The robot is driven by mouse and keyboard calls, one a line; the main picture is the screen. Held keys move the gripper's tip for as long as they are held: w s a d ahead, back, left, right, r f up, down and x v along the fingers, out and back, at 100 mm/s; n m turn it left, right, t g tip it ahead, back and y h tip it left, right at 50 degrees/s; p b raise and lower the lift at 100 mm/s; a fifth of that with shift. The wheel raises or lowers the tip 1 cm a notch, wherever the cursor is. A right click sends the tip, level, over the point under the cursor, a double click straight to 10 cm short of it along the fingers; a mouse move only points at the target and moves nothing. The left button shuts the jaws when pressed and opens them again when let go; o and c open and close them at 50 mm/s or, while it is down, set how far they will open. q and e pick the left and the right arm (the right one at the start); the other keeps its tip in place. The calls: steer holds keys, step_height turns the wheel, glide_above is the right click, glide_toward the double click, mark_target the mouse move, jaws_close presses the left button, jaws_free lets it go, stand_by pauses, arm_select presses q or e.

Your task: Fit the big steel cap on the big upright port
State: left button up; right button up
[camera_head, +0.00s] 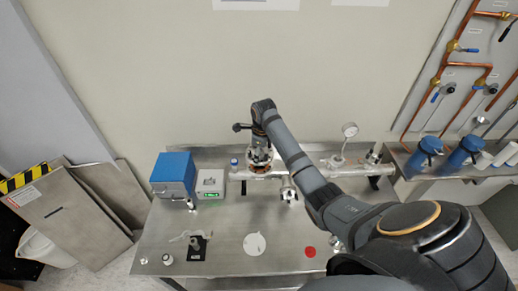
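A horizontal steel tube (325,172) runs along the back of the steel bench. A wide upright fitting with a copper-coloured rim (260,167), apparently the big upright port, stands at its left part. My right arm comes in from the lower right, and its wrist points down right over this fitting. My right gripper (259,148) is at the fitting's top, small and partly covered by the wrist; I cannot tell whether it is open or shut. I cannot make out the big steel cap for sure, in the gripper or on the fitting. My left gripper is out of view.
A blue box (173,172) and a white device with a green display (210,184) stand left of the tube. A gauge (349,130) rises at right. A white disc (254,244), a red disc (310,252) and a black pad (196,248) lie on the front of the bench (225,225).

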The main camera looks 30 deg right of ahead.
steer(key=shift+w+f, duration=0.2)
steer(key=shift+f, duration=1.2)
steer(key=shift+s+f, duration=0.1)
steer(key=shift+f, duration=0.35)
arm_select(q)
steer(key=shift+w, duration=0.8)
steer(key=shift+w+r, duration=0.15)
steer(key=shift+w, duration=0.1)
arm_select(e)
steer(key=shift+f, duration=0.45)
